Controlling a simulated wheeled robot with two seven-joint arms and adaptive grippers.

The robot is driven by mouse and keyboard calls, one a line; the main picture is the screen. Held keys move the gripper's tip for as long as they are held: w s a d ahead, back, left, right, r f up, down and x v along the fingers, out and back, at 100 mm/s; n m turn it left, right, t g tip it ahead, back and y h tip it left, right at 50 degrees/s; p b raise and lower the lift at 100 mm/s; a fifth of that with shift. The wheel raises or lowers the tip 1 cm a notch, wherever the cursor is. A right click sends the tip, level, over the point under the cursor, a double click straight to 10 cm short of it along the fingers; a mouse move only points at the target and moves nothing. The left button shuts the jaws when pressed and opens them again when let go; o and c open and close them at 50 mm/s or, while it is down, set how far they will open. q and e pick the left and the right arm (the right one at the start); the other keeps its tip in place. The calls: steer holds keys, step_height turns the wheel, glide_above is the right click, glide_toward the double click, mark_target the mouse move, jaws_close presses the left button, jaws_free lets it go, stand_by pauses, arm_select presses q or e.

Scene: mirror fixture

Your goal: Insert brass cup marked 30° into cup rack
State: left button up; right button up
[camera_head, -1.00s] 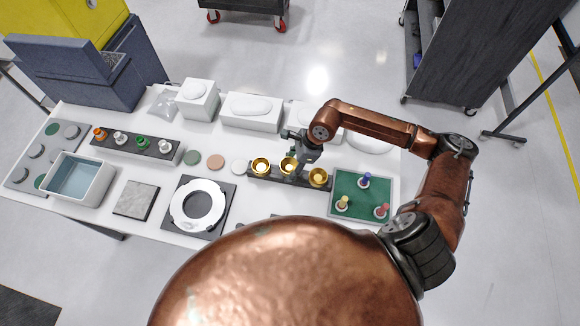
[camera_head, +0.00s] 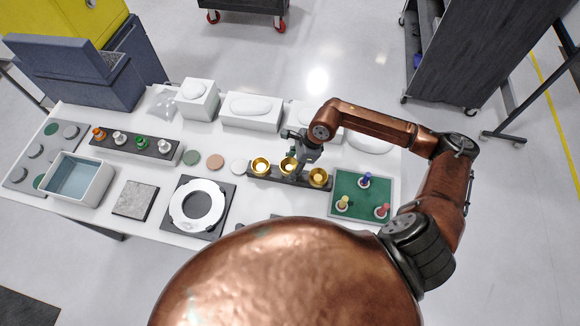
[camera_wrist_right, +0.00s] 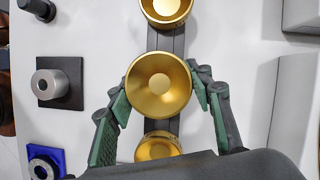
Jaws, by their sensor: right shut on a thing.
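The cup rack (camera_head: 262,178) is a dark narrow bar on the white table. Three brass cups stand in a row along it: a left cup (camera_head: 261,165), a middle cup (camera_head: 288,164) and a right cup (camera_head: 318,177). My right gripper (camera_wrist_right: 160,88) is shut on the middle cup, which also shows in the right wrist view (camera_wrist_right: 158,84), with a green-padded finger on each side. There it looks larger than its neighbours; its base is hidden, so I cannot tell whether it is fully seated. No 30° mark is readable. My left gripper is out of view.
A green tray (camera_head: 352,205) with three coloured-top pieces lies right of the rack. A white ring (camera_head: 180,211) on a dark plate is at the front left. White blocks (camera_head: 252,120) stand behind the rack. Flat round discs (camera_head: 215,161) lie left of it.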

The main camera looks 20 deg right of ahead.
steer(key=shift+f+b, duration=1.4)
steer(key=shift+f, duration=0.05)
stand_by(0.3)
steer(key=o, duration=1.4)
steer(key=v, duration=1.2)
